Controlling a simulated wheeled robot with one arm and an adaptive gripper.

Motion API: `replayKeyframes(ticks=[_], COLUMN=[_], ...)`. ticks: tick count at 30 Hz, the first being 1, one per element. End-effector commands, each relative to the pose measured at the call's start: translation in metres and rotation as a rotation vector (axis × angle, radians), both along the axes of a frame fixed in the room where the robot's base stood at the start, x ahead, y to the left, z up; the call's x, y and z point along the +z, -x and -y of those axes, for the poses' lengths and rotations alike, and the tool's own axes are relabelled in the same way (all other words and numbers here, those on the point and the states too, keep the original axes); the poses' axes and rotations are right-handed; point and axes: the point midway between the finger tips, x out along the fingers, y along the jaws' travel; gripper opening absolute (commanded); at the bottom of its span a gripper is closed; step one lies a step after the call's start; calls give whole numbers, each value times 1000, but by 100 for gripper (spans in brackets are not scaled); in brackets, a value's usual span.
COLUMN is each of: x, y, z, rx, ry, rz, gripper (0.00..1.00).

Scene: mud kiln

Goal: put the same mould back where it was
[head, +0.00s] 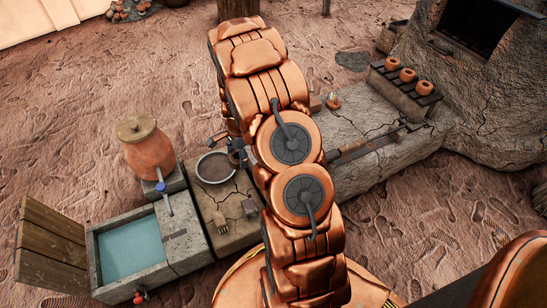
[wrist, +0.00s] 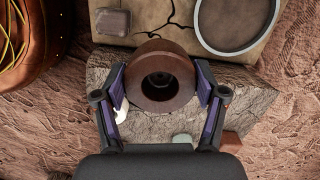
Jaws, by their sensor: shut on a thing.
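The mould, a brown ring-shaped piece with a dark central hole (wrist: 160,56), is between the two fingers of my gripper (wrist: 161,83) in the wrist view. The fingers press on its left and right sides, so my gripper is shut on it. Beneath it lies a rough grey stone surface (wrist: 255,101); I cannot tell whether the mould touches it. In the head view my arm covers most of this spot, and the mould cannot be made out there.
A round grey-rimmed pan (head: 200,163) sits on a cracked slab (head: 232,238) beside my arm. A water basin (head: 180,246) and clay jar (head: 150,155) stand left. A stone bench (head: 372,175) runs right, toward a rack (head: 405,96) of three clay pots and the kiln (head: 480,105).

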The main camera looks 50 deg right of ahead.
Motion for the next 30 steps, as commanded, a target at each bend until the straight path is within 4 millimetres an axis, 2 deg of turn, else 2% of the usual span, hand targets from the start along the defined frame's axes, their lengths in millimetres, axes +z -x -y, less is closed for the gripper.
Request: replayKeyframes(ticks=[3, 6, 12, 17, 30], x=[-24, -38, -51, -57, -64], y=[28, 43, 59, 55, 30], z=[7, 11, 15, 34, 109], rx=[-167, -270, -372, -384, -380], ry=[-3, -2, 1, 3, 4], rz=[-4, -1, 2, 4, 6], gripper=[20, 20, 20, 20, 20])
